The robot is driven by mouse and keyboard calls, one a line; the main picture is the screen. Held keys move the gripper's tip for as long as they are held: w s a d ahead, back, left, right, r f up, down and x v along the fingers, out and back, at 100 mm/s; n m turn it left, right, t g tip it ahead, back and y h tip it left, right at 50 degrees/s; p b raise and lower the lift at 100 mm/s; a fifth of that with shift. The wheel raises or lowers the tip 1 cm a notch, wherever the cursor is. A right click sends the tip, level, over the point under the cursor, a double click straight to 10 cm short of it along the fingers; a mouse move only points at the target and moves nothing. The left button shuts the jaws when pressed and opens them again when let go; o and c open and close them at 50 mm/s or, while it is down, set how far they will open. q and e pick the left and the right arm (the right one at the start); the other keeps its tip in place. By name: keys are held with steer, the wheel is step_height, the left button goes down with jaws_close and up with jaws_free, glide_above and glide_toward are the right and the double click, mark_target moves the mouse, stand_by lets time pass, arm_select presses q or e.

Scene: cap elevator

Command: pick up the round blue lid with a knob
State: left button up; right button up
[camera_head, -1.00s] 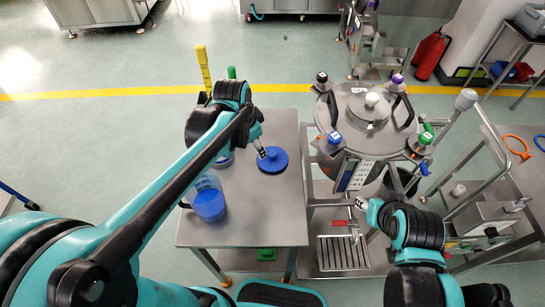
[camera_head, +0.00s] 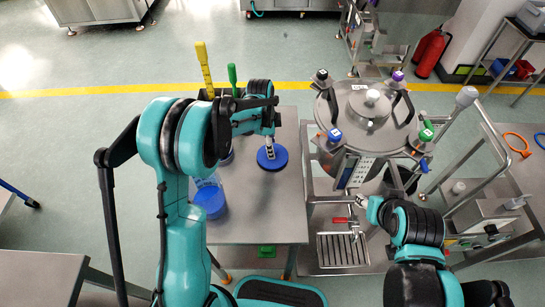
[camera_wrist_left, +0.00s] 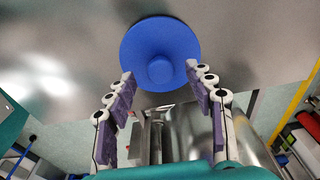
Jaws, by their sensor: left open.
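The round blue lid (camera_head: 264,164) lies on the steel table, below the end of my left arm. My left gripper (camera_head: 270,148) hides part of it, including its knob. In the left wrist view the lid (camera_wrist_left: 160,35) is a blue disc with a round knob in its middle. My left gripper (camera_wrist_left: 159,73) is open there, with its purple-padded fingers spread and the knob between the fingertip lines; nothing is held. My right gripper (camera_head: 361,203) is by the red-handled valve below the steel vessel; its fingers are too small to read.
A blue container (camera_head: 210,201) stands left of the lid on the table (camera_head: 262,219). Yellow-handled (camera_head: 204,68) and green-handled (camera_head: 232,77) tools stand behind my left arm. The steel vessel (camera_head: 350,104) with knobbed clamps is to the right. The table front is clear.

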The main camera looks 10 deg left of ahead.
arm_select(q)
steer(key=f, duration=0.3)
steer(key=shift+w+d+f+b, duration=0.15)
steer(key=shift+d+b, duration=0.1)
steer(key=shift+b, duration=0.15)
steer(key=c, duration=1.2)
steer(key=shift+r, duration=0.2)
steer(key=shift+c, duration=0.2)
step_height(320, 180, up, 4)
steer(key=shift+r+p, duration=0.25)
steer(key=shift+p, duration=0.75)
steer(key=s+d+r+p, duration=0.2)
steer(key=s+d+r, duration=0.4)
steer(key=d, duration=0.3)
steer(key=shift+s+r, duration=0.15)
steer(key=shift+s, duration=0.65)
